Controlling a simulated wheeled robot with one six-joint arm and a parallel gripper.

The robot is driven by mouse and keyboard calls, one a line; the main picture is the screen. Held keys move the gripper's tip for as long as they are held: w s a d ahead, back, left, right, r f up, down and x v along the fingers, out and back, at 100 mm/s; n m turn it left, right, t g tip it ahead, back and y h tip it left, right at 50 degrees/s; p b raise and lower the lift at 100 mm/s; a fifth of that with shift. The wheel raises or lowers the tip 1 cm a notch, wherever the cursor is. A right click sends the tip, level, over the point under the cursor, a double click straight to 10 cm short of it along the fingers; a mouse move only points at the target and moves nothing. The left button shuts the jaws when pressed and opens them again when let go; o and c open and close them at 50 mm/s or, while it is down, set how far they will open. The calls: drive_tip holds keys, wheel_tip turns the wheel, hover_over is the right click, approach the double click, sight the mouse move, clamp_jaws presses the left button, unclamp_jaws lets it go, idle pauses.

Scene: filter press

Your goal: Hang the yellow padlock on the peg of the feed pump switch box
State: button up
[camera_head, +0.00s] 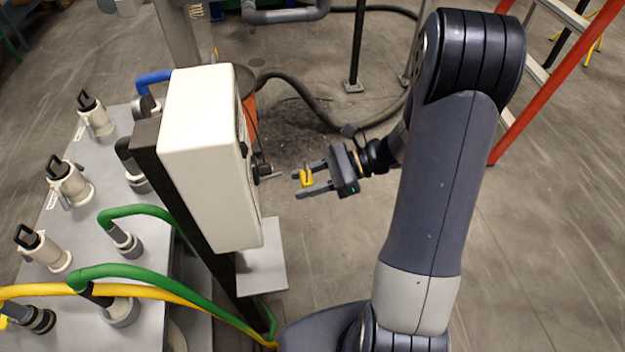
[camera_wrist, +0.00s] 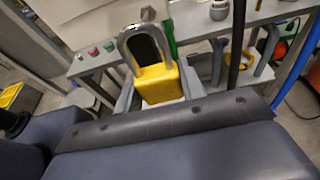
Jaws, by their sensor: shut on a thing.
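The yellow padlock (camera_head: 307,179) sits between the two fingers of my gripper (camera_head: 299,184), which is shut on it. In the wrist view the padlock (camera_wrist: 158,84) has its yellow body between the fingers (camera_wrist: 157,92), with its silver shackle pointing up and away from the palm. The white switch box (camera_head: 203,160) stands on a dark post to the left of my gripper in the head view. A dark part (camera_head: 264,172) sticks out from its right-hand face toward the padlock, with a clear gap between. I cannot tell whether it is the peg or a switch handle.
A grey bench (camera_head: 60,215) with valves and green and yellow hoses lies left of the box. A dark hose (camera_head: 300,92) runs along the floor behind. A red ladder (camera_head: 560,80) stands at the right. The floor around my gripper is open.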

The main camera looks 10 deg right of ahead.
drive_tip(key=b+x, duration=0.2)
drive_tip(key=x, duration=0.6)
drive_tip(key=shift+r, duration=0.25)
idle(0.4)
drive_tip(key=shift+a, duration=0.15)
idle(0.6)
drive_tip(key=o, duration=0.9)
drive_tip(key=shift+o, duration=0.2)
drive_tip(key=v, duration=1)
drive_tip(key=shift+d+r+b, duration=0.15)
drive_tip(key=shift+d+b, duration=0.15)
drive_tip(key=shift+d, duration=0.1)
